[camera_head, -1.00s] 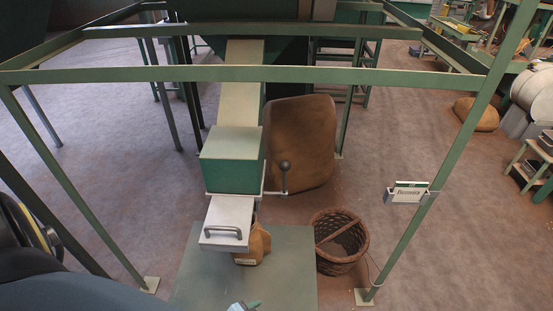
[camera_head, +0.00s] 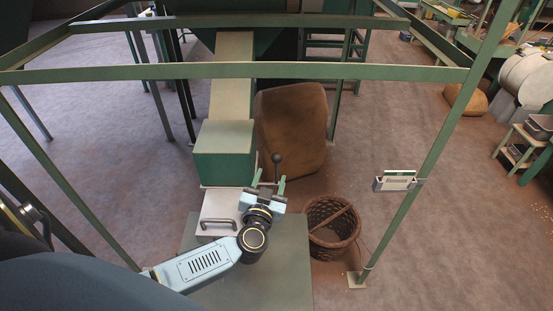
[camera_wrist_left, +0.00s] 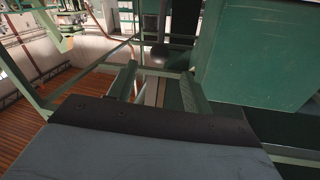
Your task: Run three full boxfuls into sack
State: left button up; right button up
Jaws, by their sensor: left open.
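The green box (camera_head: 224,160) sits at the foot of the sloping chute (camera_head: 232,85); its side fills the right of the left wrist view (camera_wrist_left: 262,50). A pale plate with a grey handle (camera_head: 217,222) juts out in front of it. A lever with a dark round knob (camera_head: 277,158) stands at the box's right side. My left gripper (camera_head: 270,181) is open beside the box, its two green fingers just below the knob; I cannot tell whether they touch the lever. The small sack below the plate is hidden behind my left arm. My right gripper is not in view.
A big brown sack (camera_head: 290,125) stands behind the lever. A wicker basket (camera_head: 333,232) stands on the floor right of the green platform (camera_head: 290,282). A green frame (camera_head: 400,72) crosses above, with a small counter box (camera_head: 397,181) on its right post.

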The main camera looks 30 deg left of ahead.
aim_at(276, 157)
pick_arm(q)
jog(key=b+x, duration=0.1)
jog(key=x, duration=0.8)
jog(key=shift+s, duration=0.1)
jog(key=shift+f, duration=0.1)
grip_shut()
